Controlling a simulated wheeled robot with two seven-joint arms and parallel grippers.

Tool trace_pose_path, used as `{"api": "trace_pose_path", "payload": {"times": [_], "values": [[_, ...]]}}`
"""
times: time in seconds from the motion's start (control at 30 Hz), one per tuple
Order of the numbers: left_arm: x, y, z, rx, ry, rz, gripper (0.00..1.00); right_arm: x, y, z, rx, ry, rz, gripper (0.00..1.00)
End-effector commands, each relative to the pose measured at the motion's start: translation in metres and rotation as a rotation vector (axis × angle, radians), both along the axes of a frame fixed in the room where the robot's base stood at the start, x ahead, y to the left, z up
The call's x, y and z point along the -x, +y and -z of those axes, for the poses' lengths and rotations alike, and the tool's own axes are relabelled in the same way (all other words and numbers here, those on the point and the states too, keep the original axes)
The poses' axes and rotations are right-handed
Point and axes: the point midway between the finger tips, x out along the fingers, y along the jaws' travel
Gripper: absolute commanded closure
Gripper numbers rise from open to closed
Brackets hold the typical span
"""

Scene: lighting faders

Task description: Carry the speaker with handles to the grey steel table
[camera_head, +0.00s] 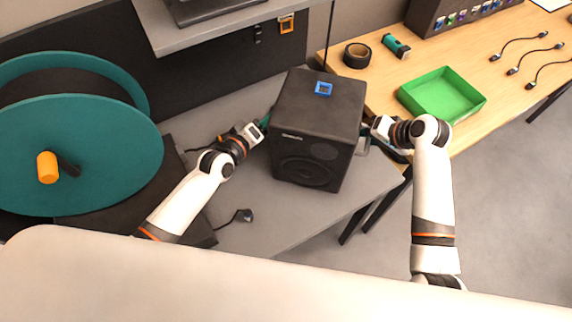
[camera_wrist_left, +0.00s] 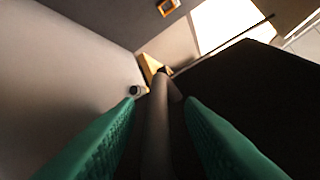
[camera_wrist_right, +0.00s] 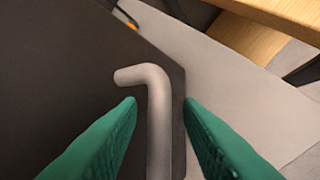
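The black speaker (camera_head: 317,118) stands on the grey table (camera_head: 262,226), with a blue square frame on its top. Its right handle, a grey bent bar, shows in the right wrist view (camera_wrist_right: 157,105) between the green fingertips of my right gripper (camera_wrist_right: 160,103). The left handle, also a grey bar, shows in the left wrist view (camera_wrist_left: 159,125) between the fingertips of my left gripper (camera_wrist_left: 160,102). Both grippers are open around the handles, with gaps visible beside the bars. In the head view my left gripper (camera_head: 262,122) and right gripper (camera_head: 366,130) flank the speaker.
A large teal cable reel (camera_head: 85,150) stands to the left. A grey shelf (camera_head: 205,32) overhangs behind. A wooden table (camera_head: 475,85) at right holds a green tray (camera_head: 442,95), black tape (camera_head: 357,55) and cables. A black plug (camera_head: 243,215) lies in front.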

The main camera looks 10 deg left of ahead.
Motion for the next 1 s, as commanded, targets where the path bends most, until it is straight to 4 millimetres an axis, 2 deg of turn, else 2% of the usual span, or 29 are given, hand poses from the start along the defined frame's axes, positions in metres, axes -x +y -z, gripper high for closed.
{"api": "trace_pose_path", "payload": {"times": [0.27,0.7,0.87,1.0], "values": [[0.009,0.003,-0.002,0.002,0.001,0.001,0.65,0.000,0.003,-0.001,-0.005,0.000,-0.005,0.66],[0.064,0.027,-0.015,0.000,0.001,0.000,0.65,0.001,0.004,-0.001,-0.006,0.000,-0.006,0.66],[0.071,0.030,-0.018,-0.001,0.000,0.000,0.65,0.002,0.002,-0.003,-0.006,0.000,-0.006,0.66],[0.072,0.031,-0.018,-0.001,0.000,0.000,0.65,0.009,-0.007,-0.016,-0.003,-0.002,-0.004,0.66]]}}
